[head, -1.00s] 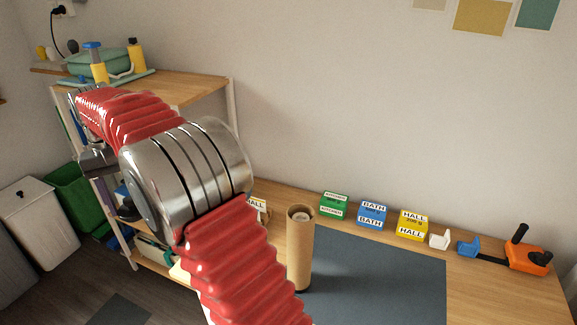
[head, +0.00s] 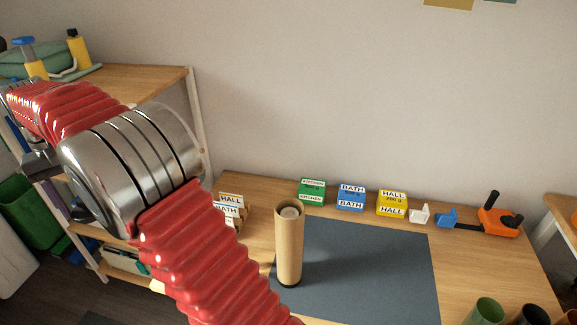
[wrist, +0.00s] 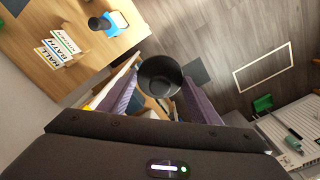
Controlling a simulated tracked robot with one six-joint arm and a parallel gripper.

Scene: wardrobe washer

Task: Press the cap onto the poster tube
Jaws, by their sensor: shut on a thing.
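The poster tube (head: 289,248), a brown cardboard cylinder, stands upright at the left edge of the dark mat. Its top end is open, with a pale roll visible inside. In the wrist view my gripper (wrist: 160,88) is shut on a dark round cap (wrist: 159,72), held between its two purple fingers. The cap is apart from the tube, which I cannot make out in the wrist view. In the head view my arm reaches to the far left, and neither the fingertips nor the cap can be made out.
A dark mat (head: 365,270) covers the table's middle. Green (head: 312,191), blue (head: 351,197) and yellow (head: 392,203) labelled blocks stand along the back. An orange tool (head: 498,222) lies at right, with cups (head: 487,311) in front. A shelf (head: 150,88) stands at left.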

